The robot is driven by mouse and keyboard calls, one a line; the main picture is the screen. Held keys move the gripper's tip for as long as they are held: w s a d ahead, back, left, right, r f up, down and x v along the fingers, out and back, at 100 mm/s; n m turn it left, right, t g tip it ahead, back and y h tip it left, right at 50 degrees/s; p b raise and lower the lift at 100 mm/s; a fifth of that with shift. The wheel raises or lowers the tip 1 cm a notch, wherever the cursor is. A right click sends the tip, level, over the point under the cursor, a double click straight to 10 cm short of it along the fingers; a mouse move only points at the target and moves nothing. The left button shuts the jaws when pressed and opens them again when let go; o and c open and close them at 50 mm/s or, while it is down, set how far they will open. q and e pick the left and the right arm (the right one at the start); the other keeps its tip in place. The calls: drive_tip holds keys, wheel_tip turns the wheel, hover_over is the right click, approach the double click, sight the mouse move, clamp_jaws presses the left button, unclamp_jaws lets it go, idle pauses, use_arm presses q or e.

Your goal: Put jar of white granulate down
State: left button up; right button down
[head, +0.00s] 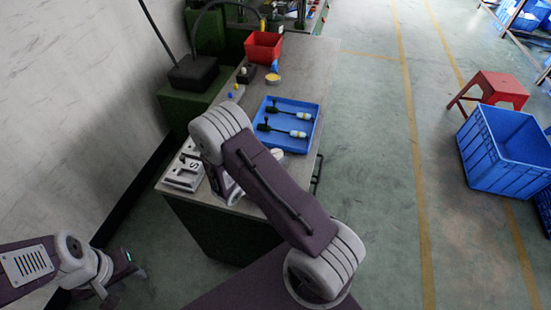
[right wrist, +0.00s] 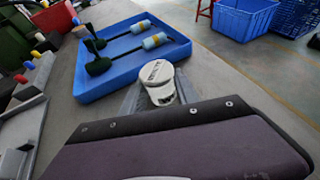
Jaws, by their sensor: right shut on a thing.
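The jar of white granulate (right wrist: 160,82) has a white lid with dark lettering and stands between the fingers of my right gripper (right wrist: 159,92) in the right wrist view. The gripper is shut on it, close to the near edge of the blue tray. In the head view a small part of the jar (head: 278,154) shows beside my right arm, which hides the right fingers. Whether the jar's base touches the bench cannot be told. My left gripper (head: 126,284) is at the lower left, away from the bench, with its fingers apart and empty.
The blue tray (head: 259,143) on the grey bench (head: 309,70) holds two dark tools with pale, banded handles. A red bin (head: 264,46) and a yellow-topped dish (head: 272,79) stand farther back. A pale metal fixture (head: 184,172) is at the near left corner.

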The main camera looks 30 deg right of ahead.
drive_tip(key=shift+s+f, duration=0.1)
drive_tip(key=shift+f, duration=0.15)
drive_tip(key=c, duration=0.9)
unclamp_jaws()
